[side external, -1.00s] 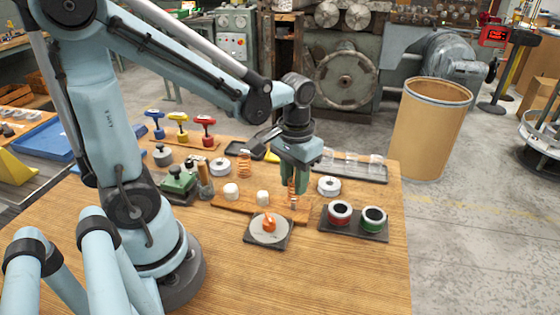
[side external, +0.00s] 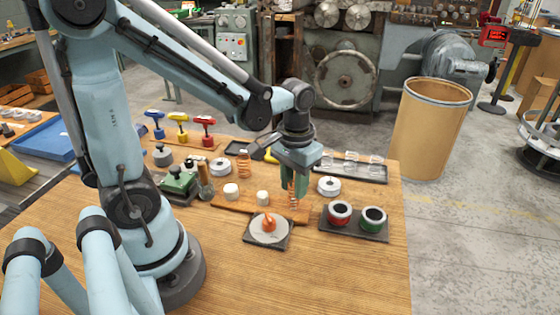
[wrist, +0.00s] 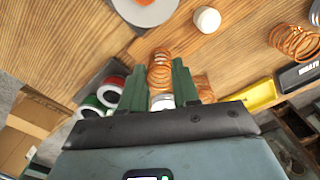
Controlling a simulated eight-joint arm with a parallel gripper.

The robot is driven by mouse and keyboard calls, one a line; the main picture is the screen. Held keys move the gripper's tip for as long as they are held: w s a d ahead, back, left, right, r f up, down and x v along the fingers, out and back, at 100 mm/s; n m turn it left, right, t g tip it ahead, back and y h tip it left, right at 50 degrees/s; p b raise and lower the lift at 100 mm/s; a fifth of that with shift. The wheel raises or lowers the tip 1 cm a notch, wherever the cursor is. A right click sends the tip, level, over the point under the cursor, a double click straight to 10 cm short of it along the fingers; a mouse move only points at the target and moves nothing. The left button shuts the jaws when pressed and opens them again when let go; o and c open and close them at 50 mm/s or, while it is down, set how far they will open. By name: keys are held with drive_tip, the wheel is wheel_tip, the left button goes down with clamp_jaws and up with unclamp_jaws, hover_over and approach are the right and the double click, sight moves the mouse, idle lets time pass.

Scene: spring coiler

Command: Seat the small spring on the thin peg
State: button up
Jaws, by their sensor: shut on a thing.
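My gripper (side external: 293,188) points down over the right end of a wooden strip (side external: 240,206), shut on the small copper spring (side external: 293,196). In the wrist view the spring (wrist: 160,70) stands between the two green fingers. In the side view it hangs upright below the fingers, its lower end close to the strip. I cannot make out the thin peg; the spring and fingers cover that spot, so I cannot tell whether the spring is around it. Two white rounded pieces (side external: 231,191) and (side external: 263,198) stand on the same strip.
A larger copper spring (side external: 243,164) stands behind. A plate with a grey disc and orange pointer (side external: 268,228) lies in front. A dark tray with red and green ringed cups (side external: 356,220) is right. A white ring (side external: 328,186) sits just right of my gripper. The front table is clear.

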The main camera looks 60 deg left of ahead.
drive_tip(key=shift+f, duration=0.8)
idle(0.7)
drive_tip(key=o, duration=1.2)
wheel_tip(320, 180, up, 11)
idle(1.1)
drive_tip(key=shift+r, duration=0.1)
